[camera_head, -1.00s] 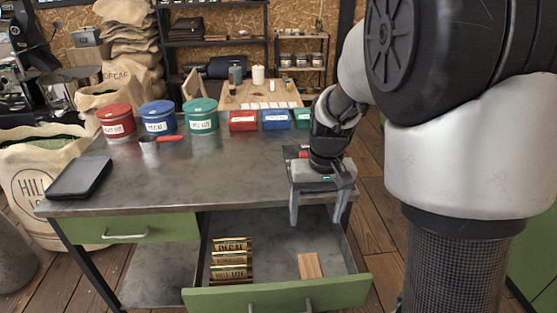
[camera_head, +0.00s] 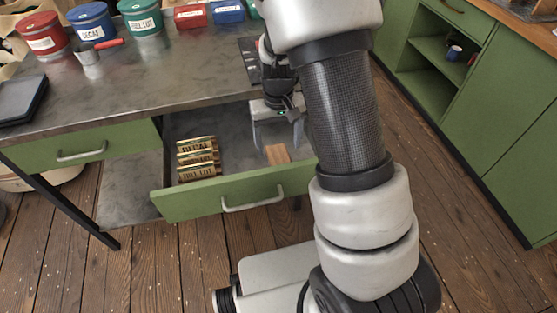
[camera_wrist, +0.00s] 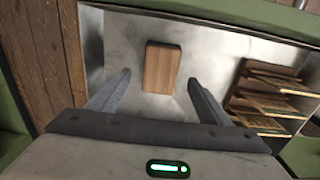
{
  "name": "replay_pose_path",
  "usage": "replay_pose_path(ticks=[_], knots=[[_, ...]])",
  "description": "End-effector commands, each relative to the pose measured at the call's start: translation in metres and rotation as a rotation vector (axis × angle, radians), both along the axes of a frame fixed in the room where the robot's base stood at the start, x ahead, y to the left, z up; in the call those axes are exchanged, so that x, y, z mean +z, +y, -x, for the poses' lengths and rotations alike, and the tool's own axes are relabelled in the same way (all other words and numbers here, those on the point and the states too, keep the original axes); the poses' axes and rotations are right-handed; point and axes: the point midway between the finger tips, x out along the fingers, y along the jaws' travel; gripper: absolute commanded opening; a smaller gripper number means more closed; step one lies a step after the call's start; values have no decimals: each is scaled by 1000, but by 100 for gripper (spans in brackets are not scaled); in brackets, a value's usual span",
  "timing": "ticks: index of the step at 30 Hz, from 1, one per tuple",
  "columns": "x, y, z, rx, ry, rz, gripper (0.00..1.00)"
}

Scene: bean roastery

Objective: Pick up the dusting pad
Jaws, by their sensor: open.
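A small flat wooden block (camera_head: 277,153) lies in the open drawer (camera_head: 235,194), at its right side. It has a brown wood-grain top in the wrist view (camera_wrist: 162,67). It may be the dusting pad, but I cannot tell for sure; no other pad shows. My gripper (camera_head: 276,143) is open and empty, its two grey fingers pointing down into the drawer area. In the wrist view the gripper (camera_wrist: 158,80) has the block ahead and between the lines of its fingers, not clearly touching either. The block's underside is hidden.
Several gold-labelled packets (camera_head: 198,158) stand in the drawer's left part. The drawer front and walls surround the block, with bare floor between it and the packets. The metal worktop (camera_head: 150,82) overhangs the back; it holds tins and a scoop (camera_head: 88,54).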

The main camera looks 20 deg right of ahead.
Motion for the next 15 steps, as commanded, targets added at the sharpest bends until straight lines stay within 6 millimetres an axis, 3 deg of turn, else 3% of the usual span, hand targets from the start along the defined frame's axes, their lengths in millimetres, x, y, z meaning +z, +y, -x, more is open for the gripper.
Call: replay_pose_path(ticks=[10, 15], knots=[[-46, 0, 5, 0, 3, 0, 73], [-51, 0, 4, 0, 1, 0, 73]])
